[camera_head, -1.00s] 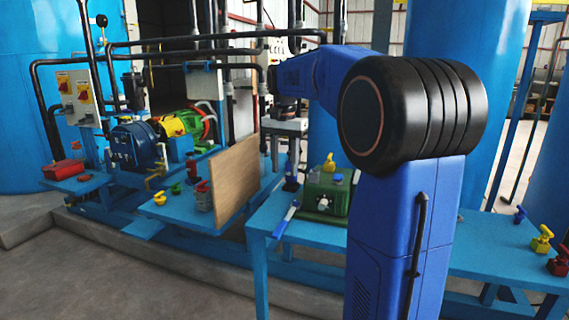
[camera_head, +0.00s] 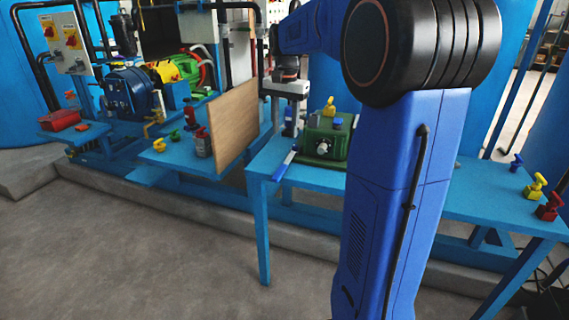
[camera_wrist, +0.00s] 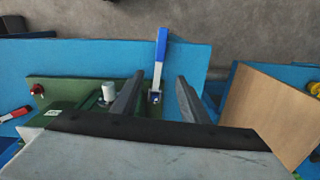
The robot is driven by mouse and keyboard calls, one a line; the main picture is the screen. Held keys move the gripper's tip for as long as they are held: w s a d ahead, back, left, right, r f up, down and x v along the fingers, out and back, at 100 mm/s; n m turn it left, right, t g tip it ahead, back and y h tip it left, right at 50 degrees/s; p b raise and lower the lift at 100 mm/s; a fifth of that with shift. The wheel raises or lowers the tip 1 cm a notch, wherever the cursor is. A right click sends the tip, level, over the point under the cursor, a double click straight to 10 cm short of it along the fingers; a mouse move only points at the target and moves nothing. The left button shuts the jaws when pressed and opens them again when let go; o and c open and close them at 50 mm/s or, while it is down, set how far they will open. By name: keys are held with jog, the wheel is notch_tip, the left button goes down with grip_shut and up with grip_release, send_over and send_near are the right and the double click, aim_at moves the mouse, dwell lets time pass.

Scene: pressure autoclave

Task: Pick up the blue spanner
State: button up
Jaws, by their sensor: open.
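A long blue-and-white handled tool, which I take for the blue spanner (camera_head: 284,165), lies at the left edge of the blue table, beside the green box. In the wrist view the spanner (camera_wrist: 161,50) points away, its blue end near the table's far edge and its white part closer. My gripper (camera_wrist: 160,78) is open, with one finger to each side of the spanner's near end. The fingers are apart from each other with nothing held. In the head view my gripper (camera_head: 287,112) hangs above the table behind the spanner; its fingertips are hard to make out.
The green box (camera_head: 326,138) with a yellow knob stands right of the spanner. A wooden board (camera_head: 233,124) stands upright to the left. Blue, yellow and red valves (camera_head: 538,186) sit at the table's right end. A red-and-white handle (camera_wrist: 15,114) shows at left. Floor in front is clear.

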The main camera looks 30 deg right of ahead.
aim_at(285, 164)
notch_tip(285, 164, down, 13)
jog(key=shift+r, duration=0.2)
grip_shut()
dwell(0.5)
